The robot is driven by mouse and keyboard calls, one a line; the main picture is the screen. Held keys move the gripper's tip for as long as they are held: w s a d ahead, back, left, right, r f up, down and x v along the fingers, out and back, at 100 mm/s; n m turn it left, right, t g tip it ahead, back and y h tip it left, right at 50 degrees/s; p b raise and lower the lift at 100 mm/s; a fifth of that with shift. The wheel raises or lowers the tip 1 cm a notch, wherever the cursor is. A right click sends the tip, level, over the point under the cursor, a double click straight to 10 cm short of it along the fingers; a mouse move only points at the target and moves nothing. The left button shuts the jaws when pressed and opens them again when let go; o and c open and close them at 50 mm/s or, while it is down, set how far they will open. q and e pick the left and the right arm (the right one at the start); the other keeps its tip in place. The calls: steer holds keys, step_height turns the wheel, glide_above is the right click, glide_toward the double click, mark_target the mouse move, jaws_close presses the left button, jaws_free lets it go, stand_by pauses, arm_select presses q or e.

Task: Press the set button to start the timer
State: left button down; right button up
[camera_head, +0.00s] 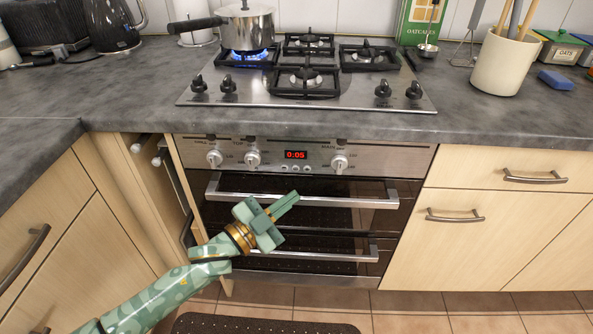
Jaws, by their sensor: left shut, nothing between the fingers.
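The oven control panel (380,160) is a steel strip below the counter. Its display (295,155) shows 0:05 in red. A row of small round buttons (295,168) sits just below the display; I cannot read which is the set button. My left gripper (290,201) is shut and empty. It is in front of the upper oven door, below the buttons and apart from them, with its fingertips pointing up and right. My right gripper is not in view.
Oven knobs (340,163) flank the display. The upper oven handle (350,202) runs behind my left gripper. A pot (246,27) stands on a lit blue burner. A utensil crock (503,62) stands at the right. The space before the right drawers (510,205) is clear.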

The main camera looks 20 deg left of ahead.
mark_target(296, 168)
arm_select(q)
steer(key=shift+w+a+b, duration=0.3)
steer(key=shift+w, duration=0.65)
steer(key=shift+w+a+b, duration=0.25)
steer(key=shift+w, duration=0.65)
steer(key=shift+w+a+b, duration=0.3)
steer(key=shift+w, duration=0.65)
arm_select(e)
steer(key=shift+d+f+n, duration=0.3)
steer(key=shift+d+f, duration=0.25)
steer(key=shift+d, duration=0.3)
arm_select(q)
steer(key=shift+w, duration=0.15)
steer(key=shift+w+a, duration=0.1)
steer(key=shift+w, duration=0.15)
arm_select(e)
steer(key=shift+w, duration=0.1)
arm_select(q)
steer(key=shift+w+a, duration=0.1)
steer(key=shift+w, duration=0.25)
steer(key=shift+s+d+r+p, duration=0.15)
steer(key=shift+s+d+p, duration=0.05)
steer(key=shift+s+p, duration=0.4)
steer(key=shift+s, duration=0.2)
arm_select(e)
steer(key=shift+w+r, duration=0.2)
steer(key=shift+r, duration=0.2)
